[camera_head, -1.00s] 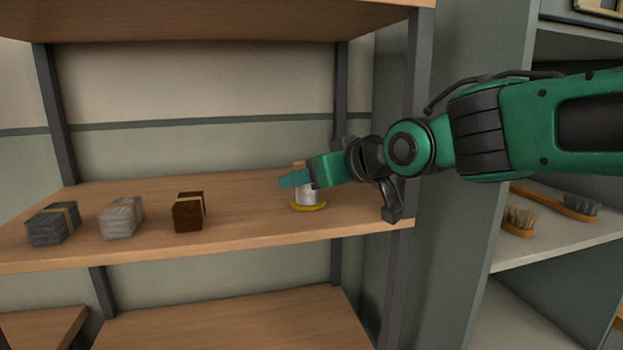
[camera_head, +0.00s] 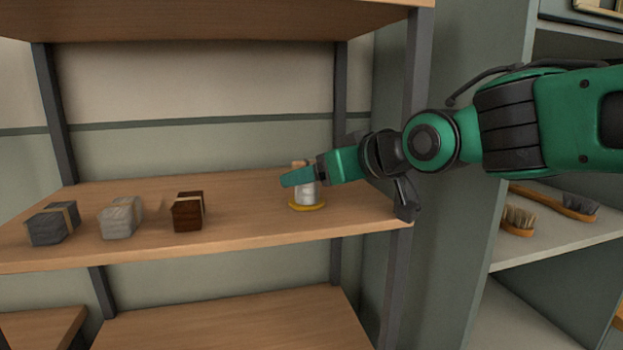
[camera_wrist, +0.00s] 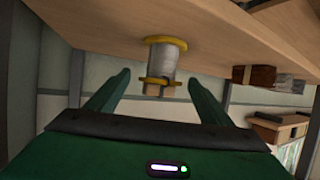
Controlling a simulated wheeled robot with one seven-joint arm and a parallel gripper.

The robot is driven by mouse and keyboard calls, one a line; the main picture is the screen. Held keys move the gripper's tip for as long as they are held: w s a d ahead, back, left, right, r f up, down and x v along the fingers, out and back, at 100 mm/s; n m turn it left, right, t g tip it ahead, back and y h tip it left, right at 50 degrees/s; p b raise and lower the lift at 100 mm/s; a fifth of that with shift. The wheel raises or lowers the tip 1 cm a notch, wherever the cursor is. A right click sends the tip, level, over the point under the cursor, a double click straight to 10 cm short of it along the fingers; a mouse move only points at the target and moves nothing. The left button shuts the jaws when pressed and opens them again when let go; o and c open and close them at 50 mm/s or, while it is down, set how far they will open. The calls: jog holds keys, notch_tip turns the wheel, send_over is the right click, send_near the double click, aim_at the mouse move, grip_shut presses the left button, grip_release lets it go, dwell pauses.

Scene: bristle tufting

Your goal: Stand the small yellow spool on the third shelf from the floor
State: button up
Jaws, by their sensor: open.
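The small spool (camera_head: 308,196) has a pale grey wound body and yellow flanges. It stands upright on the middle wooden shelf (camera_head: 255,222) in the head view, near the right end, its lower flange touching the board. My gripper (camera_head: 298,178) is open at its upper part, one finger crossing in front of it. In the wrist view, where the scene appears inverted, the spool (camera_wrist: 161,66) sits between and slightly beyond the two spread fingertips (camera_wrist: 158,78), with gaps on both sides. Which shelf number this is cannot be counted, as the floor is out of view.
A grey bundle (camera_head: 54,224), a whitish bundle (camera_head: 121,217) and a brown bundle (camera_head: 188,211) stand left on the same shelf. A dark upright post (camera_head: 415,120) is close to my wrist. Brushes (camera_head: 519,220) lie on a side shelf. Board between the brown bundle and spool is clear.

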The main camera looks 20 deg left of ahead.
jog(key=v, duration=0.9)
jog(key=shift+s+d, duration=0.1)
jog(key=shift+s, duration=0.05)
